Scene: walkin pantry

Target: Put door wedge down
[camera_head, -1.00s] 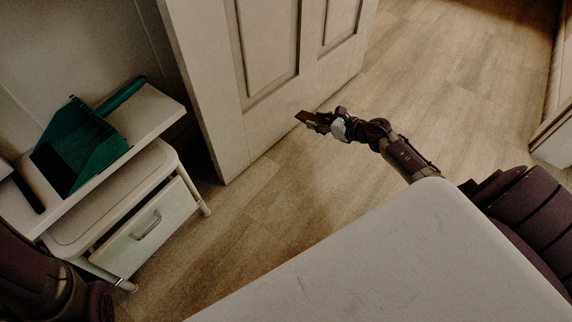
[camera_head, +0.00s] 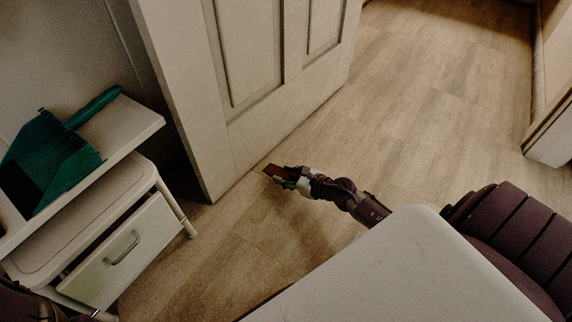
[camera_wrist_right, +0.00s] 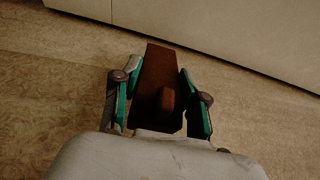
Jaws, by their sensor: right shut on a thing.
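The brown door wedge (camera_head: 272,170) sits between the fingers of my right gripper (camera_head: 281,173), near the bottom edge of the white panelled door (camera_head: 262,110). In the right wrist view the wedge (camera_wrist_right: 158,75) points away from the palm, between the two green-lined fingers of the right gripper (camera_wrist_right: 160,98). The right gripper is shut on it. The door's lower edge runs across the top of the wrist view, beyond the wedge's far end, with floor showing between. How high the wedge is above the floor is hard to tell. My left gripper does not show.
A white drawer unit (camera_head: 125,250) stands at the left, with a teal dustpan (camera_head: 55,155) on the shelf above it. A pale surface (camera_head: 420,265) fills the lower right. The wooden floor (camera_head: 410,120) right of the door is clear.

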